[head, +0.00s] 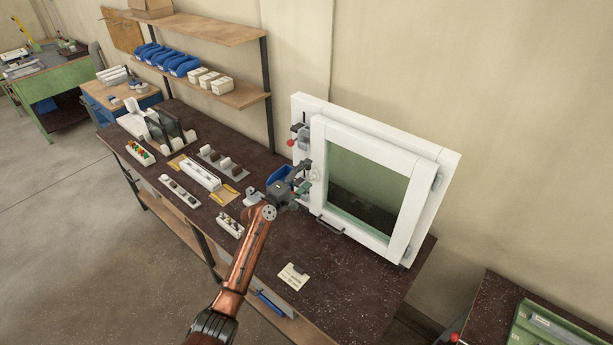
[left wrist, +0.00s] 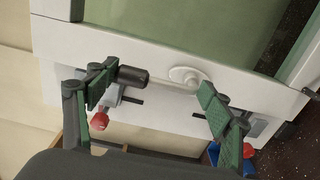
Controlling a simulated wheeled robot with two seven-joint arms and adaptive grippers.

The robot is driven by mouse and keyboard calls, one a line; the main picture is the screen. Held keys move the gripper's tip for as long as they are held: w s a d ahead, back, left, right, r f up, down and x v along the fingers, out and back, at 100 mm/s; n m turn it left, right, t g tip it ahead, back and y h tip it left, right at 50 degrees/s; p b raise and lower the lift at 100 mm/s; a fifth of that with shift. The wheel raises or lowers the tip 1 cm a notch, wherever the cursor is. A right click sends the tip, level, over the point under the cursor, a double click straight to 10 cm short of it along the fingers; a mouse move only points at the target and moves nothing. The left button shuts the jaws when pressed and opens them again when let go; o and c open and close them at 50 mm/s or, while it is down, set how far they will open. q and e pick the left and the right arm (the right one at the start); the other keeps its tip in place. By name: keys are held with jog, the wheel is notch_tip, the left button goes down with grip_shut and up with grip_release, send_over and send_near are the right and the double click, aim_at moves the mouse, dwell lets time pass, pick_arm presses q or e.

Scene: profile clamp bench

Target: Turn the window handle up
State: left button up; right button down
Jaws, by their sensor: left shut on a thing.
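A white window frame (head: 434,205) with a green-tinted pane (head: 368,180) stands upright on the dark bench. The window handle shows a round white base (left wrist: 187,77) on the sash, with a bar from it to a dark cylindrical end (left wrist: 132,75). My left gripper (head: 303,178) is at the left side of the sash, shut on the handle. In the left wrist view its green-padded fingers (left wrist: 160,97) stand wide apart, one on each side of the handle; the dark end is close to the left finger. In the head view the gripper covers part of the handle. My right gripper is not in view.
A red-tipped clamp (head: 291,143) sits on the frame's left edge. White blocks (head: 200,175), several small parts and a blue bin (head: 279,176) are on the bench left of the window. A paper card (head: 293,276) lies near the front. The bench around the card is clear.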

pick_arm(q)
jog(key=shift+d+r, duration=0.15)
jog(key=shift+r, duration=0.55)
jog(key=o, duration=1.3)
jog(key=shift+w, duration=0.1)
jog(key=shift+c, duration=0.2)
jog(key=shift+o, duration=0.8)
jog(key=shift+f, duration=0.1)
jog(key=shift+o, duration=0.7)
jog(key=shift+w+d+f, duration=0.1)
jog(key=shift+f, duration=0.1)
jog(key=shift+a+f, duration=0.15)
jog(key=shift+a, duration=0.1)
jog(key=v, duration=1.2)
jog(key=shift+d, duration=0.1)
